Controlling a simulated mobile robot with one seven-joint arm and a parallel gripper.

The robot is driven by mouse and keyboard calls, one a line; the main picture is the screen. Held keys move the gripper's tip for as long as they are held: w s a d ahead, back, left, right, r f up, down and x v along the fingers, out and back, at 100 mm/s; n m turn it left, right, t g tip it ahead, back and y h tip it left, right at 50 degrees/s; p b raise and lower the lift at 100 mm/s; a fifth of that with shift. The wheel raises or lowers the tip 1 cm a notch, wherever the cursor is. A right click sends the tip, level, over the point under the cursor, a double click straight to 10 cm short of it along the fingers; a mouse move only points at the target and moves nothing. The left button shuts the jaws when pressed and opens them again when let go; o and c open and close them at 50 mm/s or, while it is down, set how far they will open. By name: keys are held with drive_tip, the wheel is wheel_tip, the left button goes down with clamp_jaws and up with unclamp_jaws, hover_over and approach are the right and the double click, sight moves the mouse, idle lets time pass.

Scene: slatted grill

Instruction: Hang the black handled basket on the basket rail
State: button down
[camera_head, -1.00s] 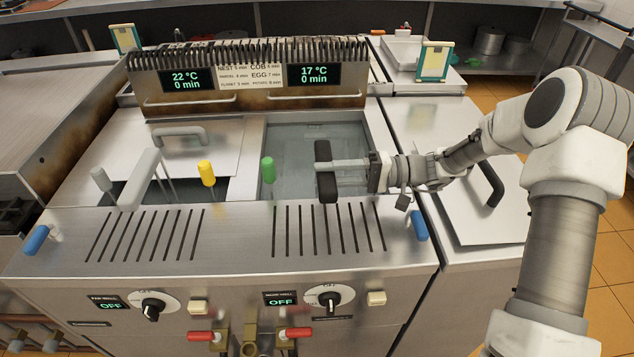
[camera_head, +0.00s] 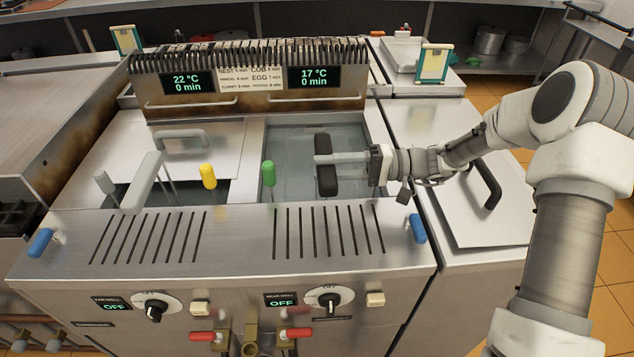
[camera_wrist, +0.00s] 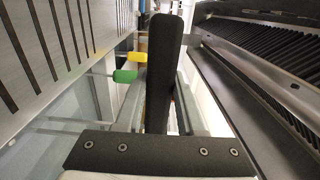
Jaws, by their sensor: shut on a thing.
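The black basket handle (camera_head: 323,183) shows over the open right-hand well in the head view, and only its handle can be made out there. My gripper (camera_head: 330,160) reaches it from the right and is shut on it. In the wrist view the black handle (camera_wrist: 163,75) stands upright in the picture, between my fingers. The basket body is hidden or cannot be made out. The slotted rail at the back (camera_head: 245,60), above the displays, is apart from the handle and farther back. I cannot tell for sure that it is the basket rail.
A green-handled rod (camera_head: 268,174) and a yellow-handled one (camera_head: 208,176) stand left of my gripper. A grey-handled basket (camera_head: 143,183) sits in the left well. A metal lid with a black handle (camera_head: 487,185) lies at right. The slotted front panel (camera_head: 240,235) borders the wells.

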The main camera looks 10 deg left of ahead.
sight(330, 173)
drive_tip(key=shift+r+p, duration=0.8)
drive_tip(key=shift+r, duration=1)
drive_tip(key=shift+s+d+r, duration=0.15)
drive_tip(key=shift+s+d, duration=0.05)
drive_tip(key=shift+s, duration=0.6)
drive_tip(key=shift+s+d+r, duration=0.1)
drive_tip(key=shift+s+d, duration=0.05)
drive_tip(key=shift+s, duration=0.65)
wheel_tip(330, 173, up, 11)
drive_tip(key=p, duration=0.7)
drive_tip(key=shift+w, duration=0.1)
idle(0.3)
